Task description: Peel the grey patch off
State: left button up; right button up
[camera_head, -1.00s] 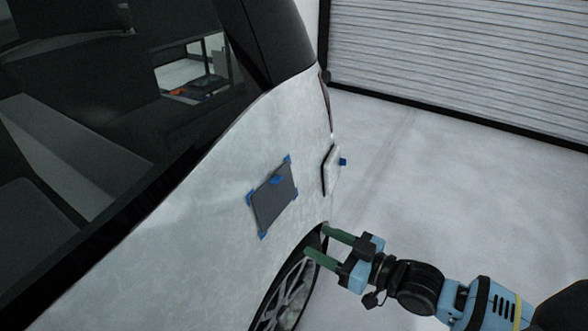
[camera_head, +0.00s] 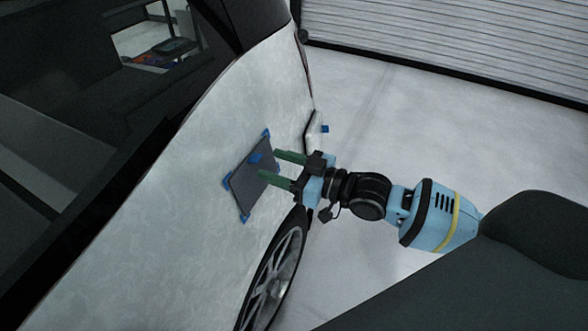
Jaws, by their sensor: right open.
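The grey patch (camera_head: 243,188) is a dark rectangle on the pale side panel of the car, above the rear wheel. Blue tabs (camera_head: 255,158) show at its corners and near its upper middle. My right gripper (camera_head: 268,164) comes in from the right with its two green fingers apart and pointing at the patch. The fingertips overlap the patch's right edge in this view; I cannot tell whether they touch it. Nothing shows between the fingers. My left gripper is not in view.
The car's side panel (camera_head: 150,215) fills the left, with dark windows above it. The rear wheel (camera_head: 277,270) is just below my right gripper. A small open flap with a blue tab (camera_head: 325,129) stands out behind the gripper. The floor (camera_head: 430,125) at the right is clear up to a shutter.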

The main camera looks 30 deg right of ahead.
aim_at(258, 159)
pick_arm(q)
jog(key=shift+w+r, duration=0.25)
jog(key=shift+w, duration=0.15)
pick_arm(e)
jog(key=shift+x, duration=1.75)
jog(key=shift+c, duration=0.3)
grip_shut()
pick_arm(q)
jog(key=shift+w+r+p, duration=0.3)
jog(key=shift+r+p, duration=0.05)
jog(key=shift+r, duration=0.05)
pick_arm(e)
jog(key=shift+s+d+r, duration=0.2)
jog(key=shift+s+d, duration=0.3)
jog(key=shift+s, duration=0.05)
